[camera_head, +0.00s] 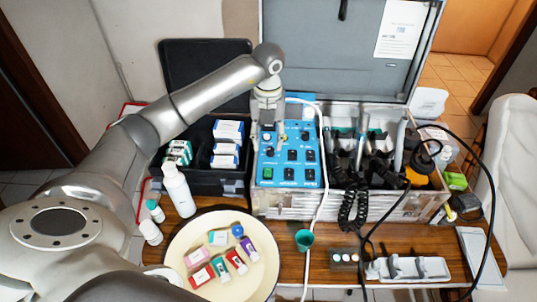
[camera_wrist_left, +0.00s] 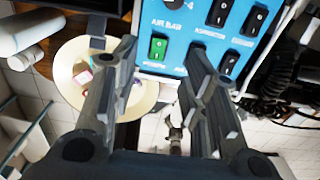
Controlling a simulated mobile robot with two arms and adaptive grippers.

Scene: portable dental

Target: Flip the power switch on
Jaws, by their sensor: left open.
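The blue control panel (camera_head: 279,155) of the dental unit stands in the open case, with several black rocker switches and knobs. A green rocker switch (camera_wrist_left: 158,48) shows in the left wrist view at the panel's edge; it also shows in the head view at the panel's lower left (camera_head: 267,173). The label by it is too blurred to read. My left gripper (camera_head: 268,128) points down over the panel's upper left part. In the left wrist view the fingers (camera_wrist_left: 162,55) are apart and empty, with the green switch seen between them. Contact with the panel cannot be told. My right gripper is out of view.
The raised case lid (camera_head: 330,50) stands behind the panel. Black coiled hoses (camera_head: 355,195) and handpieces fill the case's right side. A white cable (camera_head: 322,175) runs past the panel's right edge. A round plate (camera_head: 255,270) with small boxes and a white bottle (camera_head: 178,190) stand in front at left.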

